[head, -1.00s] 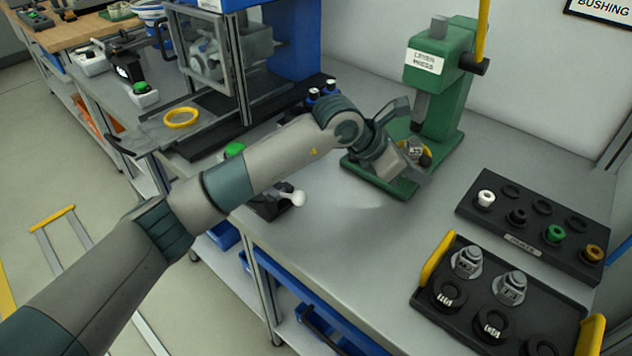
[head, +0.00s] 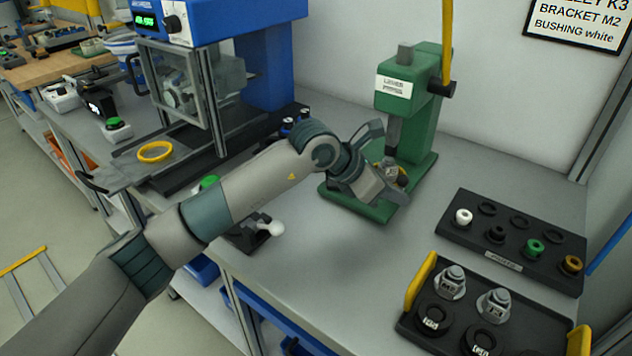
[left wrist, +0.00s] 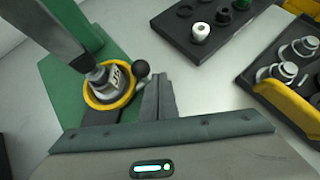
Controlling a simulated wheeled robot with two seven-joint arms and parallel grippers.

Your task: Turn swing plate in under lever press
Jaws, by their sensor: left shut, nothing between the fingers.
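The green lever press (head: 415,105) stands at the back of the bench, its yellow lever (head: 447,40) upright. The swing plate (head: 402,174) shows as a small yellow-rimmed part low at the press. In the left wrist view, its yellow rim (left wrist: 128,98) surrounds a labelled metal part (left wrist: 115,78), close by the lower end of the grey ram (left wrist: 50,25). A black ball knob (left wrist: 141,68) is at the plate's edge. My left gripper (head: 393,192) is shut and empty over the green base, its fingers (left wrist: 160,95) beside the knob; contact is unclear. My right gripper is out of view.
A black parts rack (head: 505,262) with coloured bushings lies right of the press. A black tray with yellow handles (head: 418,284) stands in front of it. A blue machine (head: 275,75) stands left. Bench between press and tray is clear.

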